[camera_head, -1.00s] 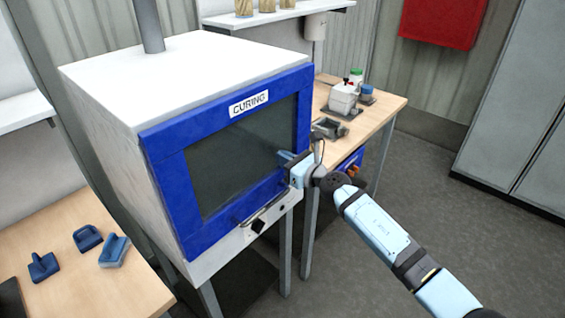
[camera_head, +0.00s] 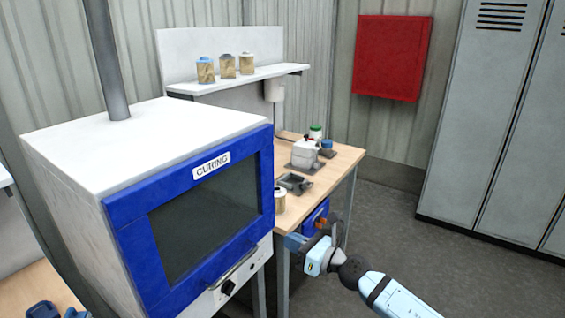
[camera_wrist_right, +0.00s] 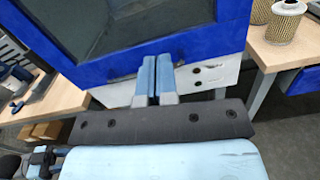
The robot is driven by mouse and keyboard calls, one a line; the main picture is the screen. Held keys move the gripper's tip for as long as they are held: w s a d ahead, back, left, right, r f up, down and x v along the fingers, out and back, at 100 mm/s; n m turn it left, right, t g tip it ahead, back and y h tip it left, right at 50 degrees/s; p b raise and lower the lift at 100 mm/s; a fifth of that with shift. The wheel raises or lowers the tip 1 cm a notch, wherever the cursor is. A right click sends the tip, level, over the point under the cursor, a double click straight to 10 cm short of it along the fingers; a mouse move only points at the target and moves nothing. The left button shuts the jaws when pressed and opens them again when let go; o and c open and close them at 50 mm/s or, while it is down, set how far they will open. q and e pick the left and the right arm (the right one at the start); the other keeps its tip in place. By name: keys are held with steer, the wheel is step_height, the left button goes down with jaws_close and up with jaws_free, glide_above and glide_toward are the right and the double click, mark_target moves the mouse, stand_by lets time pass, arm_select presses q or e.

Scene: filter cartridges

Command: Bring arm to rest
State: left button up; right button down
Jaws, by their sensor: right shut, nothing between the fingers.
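My right gripper (camera_head: 292,242) is in front of the curing oven's right lower side in the head view, its light blue arm coming in from the lower right. Its two blue fingers also show side by side in the right wrist view (camera_wrist_right: 156,76), shut with nothing between them. The white curing oven (camera_head: 150,140) has a blue-framed door with a dark window (camera_head: 205,225), and the door is shut. In the right wrist view the fingers overlap the door's lower edge in the picture; the gap cannot be told.
A wooden bench (camera_head: 335,165) right of the oven bears a filter cartridge (camera_head: 279,200), a white device (camera_head: 304,155) and small parts. Cartridges stand on the shelf (camera_head: 240,78) above. A red wall box (camera_head: 392,58) and grey lockers (camera_head: 490,120) are behind. The floor (camera_head: 400,225) at right is clear.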

steer(key=s+d+f+n+h+p, duration=0.3)
steer(key=s+d+f+n+h, duration=0.1)
steer(key=s+n, duration=0.6)
steer(key=s+d+f+n+h+p, duration=0.3)
steer(key=s+d+f+n, duration=0.3)
steer(key=s+n, duration=0.3)
steer(key=s+d+f+n+h+p, duration=0.2)
steer(key=s+d+f+n+h, duration=0.2)
steer(key=s+n, duration=0.6)
steer(key=s+d+f, duration=0.2)
steer(key=s+d, duration=0.1)
steer(key=s, duration=0.2)
steer(key=shift+s+n+h+p, duration=0.25)
steer(key=shift+n+h+p, duration=0.05)
steer(key=shift+h+p, duration=0.1)
steer(key=shift+d+f, duration=0.1)
